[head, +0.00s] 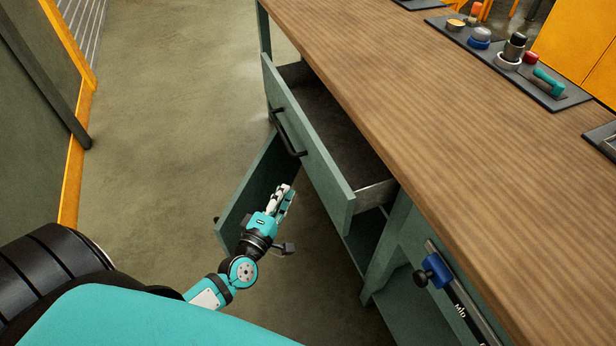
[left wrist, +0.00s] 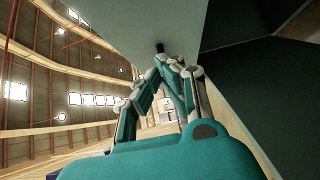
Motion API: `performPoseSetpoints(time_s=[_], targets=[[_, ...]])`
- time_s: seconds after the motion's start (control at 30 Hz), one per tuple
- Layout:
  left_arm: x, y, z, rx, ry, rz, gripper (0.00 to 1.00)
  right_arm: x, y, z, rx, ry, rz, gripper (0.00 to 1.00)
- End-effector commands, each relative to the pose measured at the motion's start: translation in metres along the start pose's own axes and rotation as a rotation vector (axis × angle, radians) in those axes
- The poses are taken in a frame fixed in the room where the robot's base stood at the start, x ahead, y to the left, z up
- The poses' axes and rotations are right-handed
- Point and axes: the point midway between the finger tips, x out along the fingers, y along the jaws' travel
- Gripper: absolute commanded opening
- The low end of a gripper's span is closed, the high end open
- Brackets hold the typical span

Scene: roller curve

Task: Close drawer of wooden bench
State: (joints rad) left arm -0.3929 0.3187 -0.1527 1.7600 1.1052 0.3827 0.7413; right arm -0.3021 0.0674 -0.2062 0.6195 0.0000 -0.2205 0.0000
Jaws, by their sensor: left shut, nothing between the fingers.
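The wooden bench (head: 430,100) runs along the right of the head view, with a brown top over a grey-green frame. Its drawer (head: 335,180) is pulled open, with its dark inside showing. The drawer front has a black bar handle (head: 286,133). My left gripper (head: 287,190) is shut and empty, below the handle and just left of the drawer front; I cannot tell whether it touches. In the left wrist view the shut fingers (left wrist: 170,62) point at a pale grey-green panel. My right gripper is not in view.
A grey-green door-like panel (head: 252,185) stands swung out under the drawer, close behind my left gripper. A blue-and-black clamp-like tool (head: 436,271) is at the bench's front. Trays with knobs (head: 510,58) lie on the top. The floor (head: 170,120) at left is clear.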

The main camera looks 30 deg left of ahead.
Motion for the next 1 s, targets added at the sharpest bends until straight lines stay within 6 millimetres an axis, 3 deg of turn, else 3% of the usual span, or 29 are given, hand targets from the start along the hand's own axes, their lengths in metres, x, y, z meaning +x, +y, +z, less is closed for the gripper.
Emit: performPoseSetpoints(time_s=[0.2,0.4,1.0], targets=[[0.047,0.0,0.0,-0.002,0.0,0.002,0.0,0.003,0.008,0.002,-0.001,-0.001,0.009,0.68],[0.065,0.0,0.022,-0.002,0.0,-0.001,0.0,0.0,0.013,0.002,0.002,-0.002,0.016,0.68],[0.077,-0.001,0.035,-0.002,0.0,-0.001,0.0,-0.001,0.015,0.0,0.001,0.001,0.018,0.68]])
